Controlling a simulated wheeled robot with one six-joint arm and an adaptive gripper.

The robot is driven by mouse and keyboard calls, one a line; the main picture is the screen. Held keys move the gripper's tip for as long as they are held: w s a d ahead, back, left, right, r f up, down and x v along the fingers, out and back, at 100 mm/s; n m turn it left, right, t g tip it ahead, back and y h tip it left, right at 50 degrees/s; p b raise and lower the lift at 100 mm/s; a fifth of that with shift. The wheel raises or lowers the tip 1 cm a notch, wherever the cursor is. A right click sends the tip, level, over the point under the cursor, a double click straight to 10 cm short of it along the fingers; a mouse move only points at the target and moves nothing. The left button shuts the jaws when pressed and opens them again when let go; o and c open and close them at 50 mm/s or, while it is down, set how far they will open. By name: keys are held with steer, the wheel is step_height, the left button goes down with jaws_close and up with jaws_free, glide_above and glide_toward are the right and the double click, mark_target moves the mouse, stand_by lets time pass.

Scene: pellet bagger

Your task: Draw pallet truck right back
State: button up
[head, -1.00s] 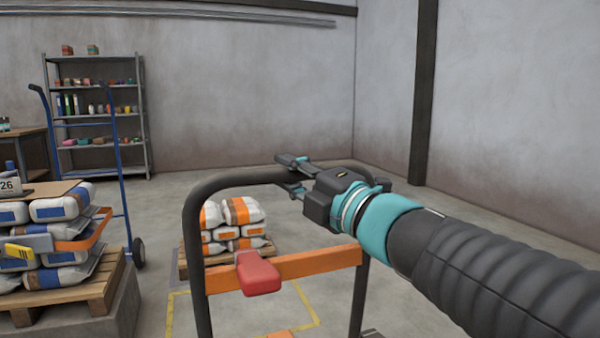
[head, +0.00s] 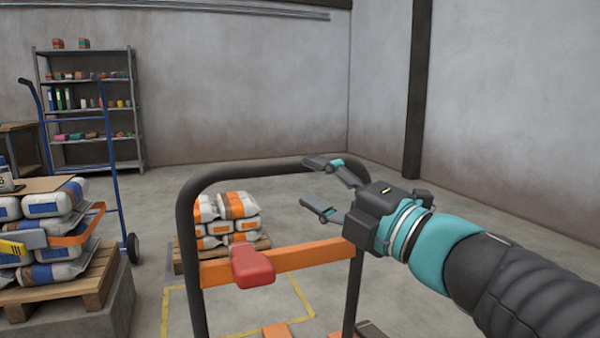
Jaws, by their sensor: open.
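The pallet truck's dark looped handle (head: 190,225) stands upright in front of me, with an orange crossbar (head: 310,256) and a red lever or grip (head: 252,266) on it. Orange parts of the truck (head: 277,330) show low at the bottom edge. My gripper (head: 322,187) is open at the handle's upper right bend. Its fingers are spread and point left, and nothing is held between them. The upper finger overlaps the handle's top bar in the picture; I cannot tell if it touches.
A pallet of orange-striped sacks (head: 240,208) stands beyond the handle. Yellow floor lines (head: 165,300) run around there. At left are stacked sacks on a wooden pallet (head: 85,292), a blue hand truck (head: 118,200) and a shelf (head: 140,110). Floor at right is clear.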

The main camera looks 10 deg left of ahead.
steer(key=shift+v, duration=2.25)
